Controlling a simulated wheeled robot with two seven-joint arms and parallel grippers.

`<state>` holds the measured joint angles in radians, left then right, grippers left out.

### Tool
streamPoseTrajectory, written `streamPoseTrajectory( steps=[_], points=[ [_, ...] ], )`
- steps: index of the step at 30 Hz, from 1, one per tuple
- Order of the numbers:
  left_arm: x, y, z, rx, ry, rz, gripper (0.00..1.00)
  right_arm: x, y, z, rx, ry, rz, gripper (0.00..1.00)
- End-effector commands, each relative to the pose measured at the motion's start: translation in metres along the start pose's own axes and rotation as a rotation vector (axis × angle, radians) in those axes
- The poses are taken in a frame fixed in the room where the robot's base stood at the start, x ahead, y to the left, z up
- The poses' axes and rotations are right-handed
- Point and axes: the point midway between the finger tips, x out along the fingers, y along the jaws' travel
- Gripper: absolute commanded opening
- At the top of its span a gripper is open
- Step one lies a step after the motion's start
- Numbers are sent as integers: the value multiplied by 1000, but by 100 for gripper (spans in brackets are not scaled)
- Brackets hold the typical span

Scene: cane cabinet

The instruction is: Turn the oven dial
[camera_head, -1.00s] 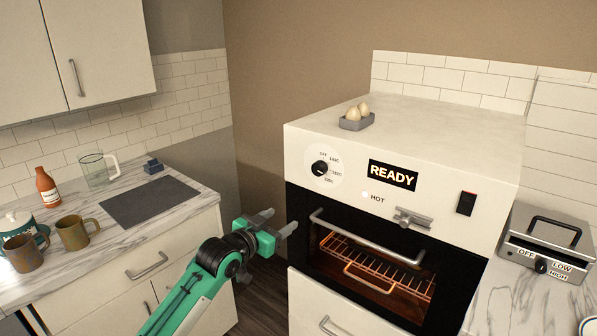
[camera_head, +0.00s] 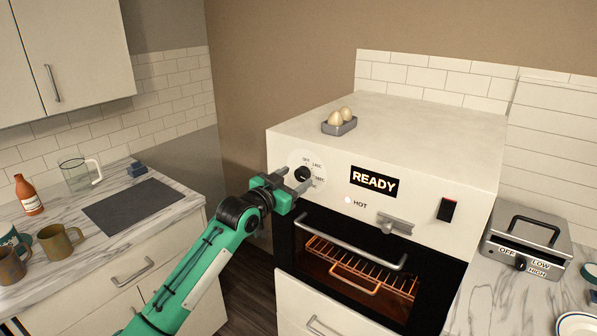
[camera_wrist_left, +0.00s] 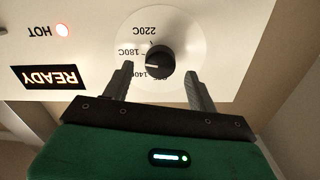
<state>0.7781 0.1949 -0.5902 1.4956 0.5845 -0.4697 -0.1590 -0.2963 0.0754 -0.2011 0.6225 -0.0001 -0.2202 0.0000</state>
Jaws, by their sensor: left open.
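The oven dial (camera_head: 303,174) is a black knob on a round white plate with temperature marks, at the left of the white oven's front panel (camera_head: 425,190). It also shows in the left wrist view (camera_wrist_left: 158,61), upside down, with 140C, 180C and 220C marks around it. My left gripper (camera_head: 295,181) is open and empty, in front of the dial. In the left wrist view its two fingers (camera_wrist_left: 159,80) stand on either side of the knob's lower part, and I see no clear contact. My right gripper is not in view.
The panel has a lit READY sign (camera_head: 374,182), a HOT lamp (camera_head: 348,201), a latch-like handle (camera_head: 395,223) and a red-black switch (camera_head: 446,210). A grey tray with eggs (camera_head: 339,126) sits on top. A grey appliance (camera_head: 527,243) stands at right; mugs and a bottle (camera_head: 28,196) stand at left.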

Motion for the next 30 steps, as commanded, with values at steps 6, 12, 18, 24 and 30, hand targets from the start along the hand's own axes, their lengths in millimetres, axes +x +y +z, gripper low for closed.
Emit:
streamPoseTrajectory(
  steps=[6,12,18,24,30],
  points=[
    [21,0,-1,0,0,-1,59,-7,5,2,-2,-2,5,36],
    [27,0,0,1,0,-1,59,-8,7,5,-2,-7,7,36],
    [27,0,0,1,0,-1,59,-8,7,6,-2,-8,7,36],
    [27,0,0,0,0,-1,23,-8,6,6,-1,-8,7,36],
    [27,0,0,-3,0,-1,14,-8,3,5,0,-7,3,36]
  ],
)
